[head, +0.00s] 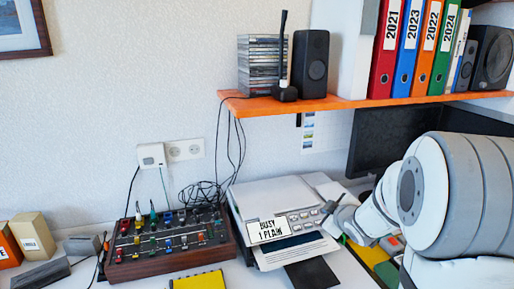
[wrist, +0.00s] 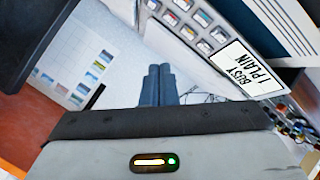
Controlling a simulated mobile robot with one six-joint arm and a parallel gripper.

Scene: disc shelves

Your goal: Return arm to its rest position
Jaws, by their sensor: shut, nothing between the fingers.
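My arm (head: 450,195) reaches in from the right side of the head view. Its small dark gripper (head: 329,208) is beside the right edge of the white printer (head: 277,198), close to its button panel. I cannot tell from the head view whether it touches the printer. In the wrist view my gripper (wrist: 156,84) shows two blue-grey fingers side by side, shut with nothing between them. The printer's buttons and its label reading "BUSY 1 PLAIN" (wrist: 248,68) are at the upper right there.
An orange shelf (head: 300,105) with binders, a speaker (head: 310,62) and a stack of disc cases (head: 262,65) hangs above. A dark monitor (head: 385,135) stands behind my arm. A mixer (head: 168,243) with coloured knobs sits left of the printer. Cables (head: 205,190) lie between them.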

